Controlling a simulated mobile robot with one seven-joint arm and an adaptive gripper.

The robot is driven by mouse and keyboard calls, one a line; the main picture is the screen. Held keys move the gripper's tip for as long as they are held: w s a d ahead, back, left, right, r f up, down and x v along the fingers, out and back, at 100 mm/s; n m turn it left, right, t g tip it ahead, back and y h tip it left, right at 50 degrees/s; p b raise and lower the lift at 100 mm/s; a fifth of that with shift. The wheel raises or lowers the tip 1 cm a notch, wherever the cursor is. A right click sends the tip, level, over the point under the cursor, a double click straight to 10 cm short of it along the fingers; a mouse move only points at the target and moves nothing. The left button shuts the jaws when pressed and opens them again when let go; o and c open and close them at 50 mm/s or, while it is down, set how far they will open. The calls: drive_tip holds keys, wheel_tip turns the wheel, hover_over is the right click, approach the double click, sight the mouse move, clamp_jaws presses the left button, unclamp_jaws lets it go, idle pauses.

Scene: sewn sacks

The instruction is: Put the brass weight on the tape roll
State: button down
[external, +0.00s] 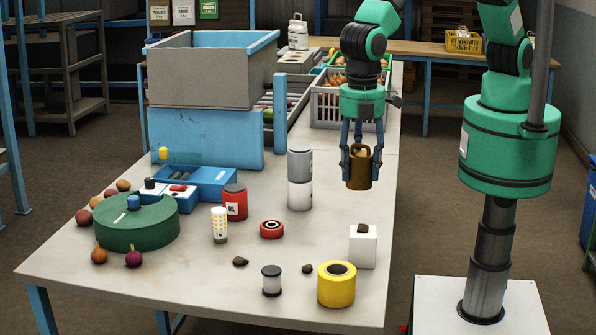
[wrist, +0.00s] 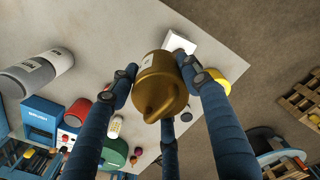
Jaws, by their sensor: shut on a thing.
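My gripper (external: 361,158) is shut on the brass weight (external: 360,171), a brown-gold cylinder with a handle loop. It holds the weight in the air over the right side of the table, above and behind the white block. In the wrist view the weight (wrist: 158,84) sits between the blue fingers. The tape roll (external: 337,290) is yellow with a dark centre hole. It lies flat near the table's front right, with nothing on top. In the wrist view the tape roll (wrist: 219,82) is partly hidden behind a finger.
A white block (external: 362,250) with a dark lump (external: 362,228) on top stands behind the tape roll. A grey and white cylinder stack (external: 300,180) stands left of my gripper. A small spool (external: 271,281), a red ring (external: 271,230) and dark lumps (external: 240,261) lie nearby.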

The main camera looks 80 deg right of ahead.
drive_tip(key=s+a+f+n+p, duration=0.1)
drive_tip(key=s+a+f+n, duration=0.1)
drive_tip(key=s+a+f, duration=0.3)
drive_tip(key=shift+s+a+p, duration=0.3)
drive_tip(key=shift+s+a, duration=0.15)
drive_tip(key=shift+a, duration=0.2)
drive_tip(key=shift+w+a, duration=0.1)
idle(0.4)
drive_tip(key=p, duration=0.3)
hover_over(336, 270)
drive_tip(key=shift+f, duration=0.75)
idle(0.4)
idle(0.4)
drive_tip(key=shift+f+p, duration=0.4)
drive_tip(key=shift+f, duration=1.3)
